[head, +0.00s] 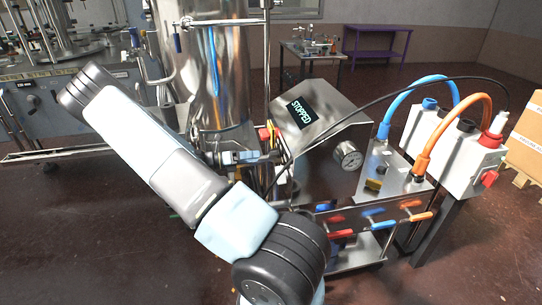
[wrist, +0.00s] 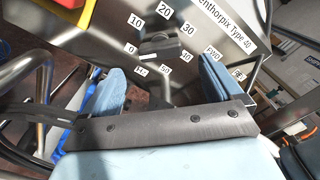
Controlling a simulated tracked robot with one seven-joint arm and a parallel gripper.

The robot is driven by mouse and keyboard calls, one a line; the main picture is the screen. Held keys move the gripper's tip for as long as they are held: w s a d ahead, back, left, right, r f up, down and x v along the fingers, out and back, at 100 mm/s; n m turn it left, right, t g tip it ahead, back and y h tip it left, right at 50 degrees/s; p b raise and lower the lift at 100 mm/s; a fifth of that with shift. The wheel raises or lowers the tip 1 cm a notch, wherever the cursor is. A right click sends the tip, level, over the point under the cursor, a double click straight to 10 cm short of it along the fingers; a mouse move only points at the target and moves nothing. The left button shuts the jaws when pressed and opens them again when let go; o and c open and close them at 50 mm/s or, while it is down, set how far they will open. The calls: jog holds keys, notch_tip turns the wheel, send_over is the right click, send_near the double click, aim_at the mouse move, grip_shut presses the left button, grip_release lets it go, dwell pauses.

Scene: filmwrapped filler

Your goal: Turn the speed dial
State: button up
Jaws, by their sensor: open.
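The speed dial (wrist: 158,45) is a small grey knob on a metal panel, ringed by white number labels such as 0, 10, 20 and 30. It shows in the wrist view, upper middle. My gripper (wrist: 165,84) is open, with one blue-padded finger to the lower left of the dial and one to its right. The fingers look apart from the knob, with nothing between them; the exact gap is hard to tell. In the head view my gripper is small and partly hidden near the machine's side, and the dial cannot be made out.
A red and yellow part (wrist: 70,4) sits at the panel's upper left. In the head view, a display (head: 301,112) reads STOPPED. A tall steel vessel (head: 215,70) stands behind my arm.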

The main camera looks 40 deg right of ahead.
aim_at(269, 155)
jog(key=x, duration=0.7)
jog(key=shift+s+d, duration=0.15)
jog(key=shift+c, duration=0.2)
jog(key=c, duration=0.9)
